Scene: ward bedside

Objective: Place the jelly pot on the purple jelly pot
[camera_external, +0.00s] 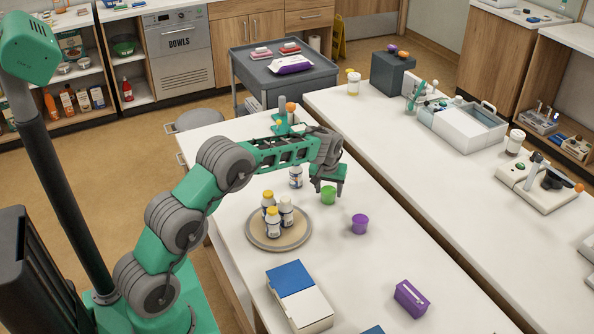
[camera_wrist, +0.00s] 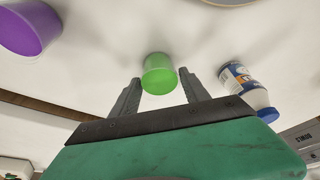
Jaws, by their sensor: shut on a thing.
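The green jelly pot (camera_external: 328,195) is between the fingers of my gripper (camera_external: 327,184), over the near white table. In the wrist view the green pot (camera_wrist: 159,75) sits between the two fingertips of my gripper (camera_wrist: 160,88), and the gripper is shut on it. I cannot tell whether the pot touches the table. The purple jelly pot (camera_external: 360,224) stands on the table to the right and nearer the camera, apart from the green one. It also shows at the upper left of the wrist view (camera_wrist: 30,26).
A white bottle with a blue cap (camera_wrist: 247,90) stands close to my gripper. A round tray (camera_external: 252,238) with several bottles is to the left. A purple box (camera_external: 411,298) and a blue-and-white box (camera_external: 299,296) lie nearer the camera. The table around the purple pot is clear.

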